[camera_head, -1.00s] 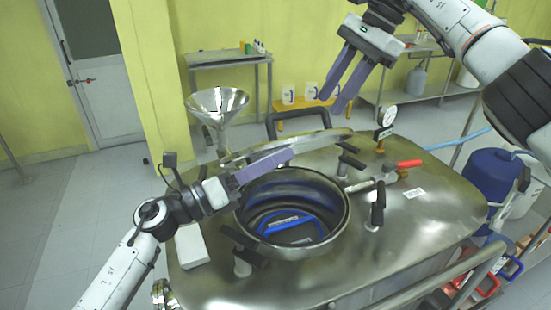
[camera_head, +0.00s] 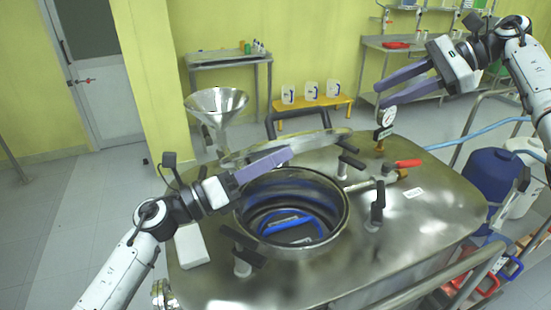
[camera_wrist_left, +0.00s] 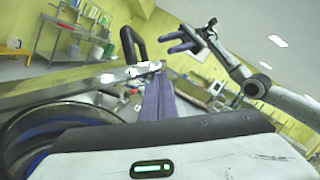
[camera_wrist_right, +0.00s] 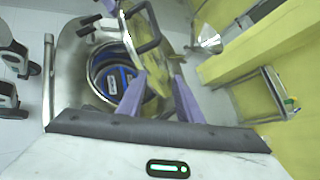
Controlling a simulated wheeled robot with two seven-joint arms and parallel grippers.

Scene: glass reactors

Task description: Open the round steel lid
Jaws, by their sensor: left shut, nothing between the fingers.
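The round steel lid (camera_head: 325,139) is raised and tilted back behind the open round port (camera_head: 290,250) of the steel reactor. It shows almost edge-on, its black handle (camera_head: 300,114) on the far side. My left gripper (camera_head: 289,154) is shut and empty, its fingers over the port at the lid's near face; I cannot tell whether they touch it. In the left wrist view the lid's edge (camera_wrist_left: 60,84) runs towards the closed fingertips (camera_wrist_left: 158,80). My right gripper (camera_head: 405,88) is open and empty, raised in the air to the right, clear of the lid.
Black clamp knobs (camera_head: 377,203) and a red-handled valve (camera_head: 408,163) stand on the reactor top (camera_head: 420,225). A pressure gauge (camera_head: 388,117) rises behind, and a steel funnel (camera_head: 216,102) stands left of the lid. A blue drum (camera_head: 490,175) stands to the right.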

